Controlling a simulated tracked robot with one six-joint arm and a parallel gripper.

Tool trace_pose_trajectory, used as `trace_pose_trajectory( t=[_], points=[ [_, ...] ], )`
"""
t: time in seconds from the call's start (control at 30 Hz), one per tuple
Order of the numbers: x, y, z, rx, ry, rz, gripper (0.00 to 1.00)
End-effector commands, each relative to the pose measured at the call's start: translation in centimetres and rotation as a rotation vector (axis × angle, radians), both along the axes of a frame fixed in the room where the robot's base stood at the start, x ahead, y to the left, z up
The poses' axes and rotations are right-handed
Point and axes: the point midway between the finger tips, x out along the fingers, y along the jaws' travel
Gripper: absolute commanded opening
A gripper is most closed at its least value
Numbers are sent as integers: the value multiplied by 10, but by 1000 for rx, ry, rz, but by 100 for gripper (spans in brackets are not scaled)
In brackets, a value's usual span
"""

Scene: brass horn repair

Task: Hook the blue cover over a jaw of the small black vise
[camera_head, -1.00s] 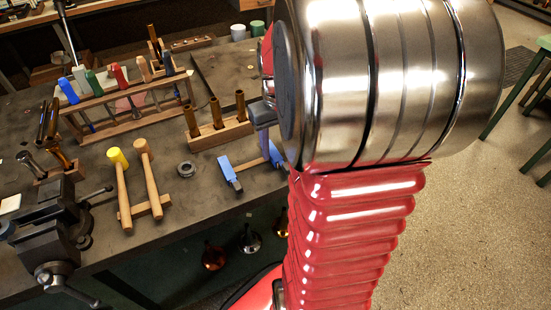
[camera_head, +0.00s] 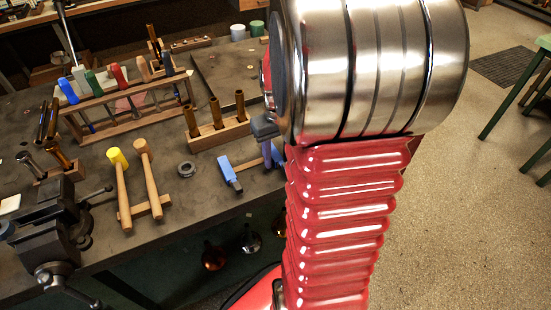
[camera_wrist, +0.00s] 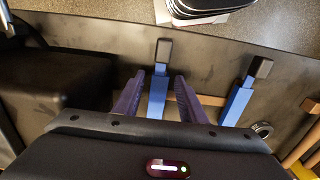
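Two blue covers with dark ends lie side by side across a thin wooden strip near the bench edge. One blue cover (camera_head: 229,170) is clear in the head view and also shows on the right in the wrist view (camera_wrist: 238,102). In the wrist view, the other blue cover (camera_wrist: 158,97) lies between the purple fingers of my gripper (camera_wrist: 160,75). The fingers are apart, with narrow gaps beside the cover. In the head view my gripper (camera_head: 268,155) is partly hidden by my arm. A black vise (camera_head: 52,232) with a metal handle stands at the left bench edge.
Two mallets (camera_head: 150,178) and a metal ring (camera_head: 186,169) lie between vise and covers. A wooden block with brass tubes (camera_head: 218,132) and a tool rack (camera_head: 115,95) stand behind. A large black block (camera_wrist: 60,75), identity unclear, is left in the wrist view.

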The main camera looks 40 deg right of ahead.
Motion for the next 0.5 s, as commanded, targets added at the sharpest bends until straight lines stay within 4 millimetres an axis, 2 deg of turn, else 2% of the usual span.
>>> trace_pose_trajectory(
  t=[0.07,0.5],
  points=[
    [0,0,0,0,0,0,32],
    [0,0,0,0,0,0,1]
  ],
)
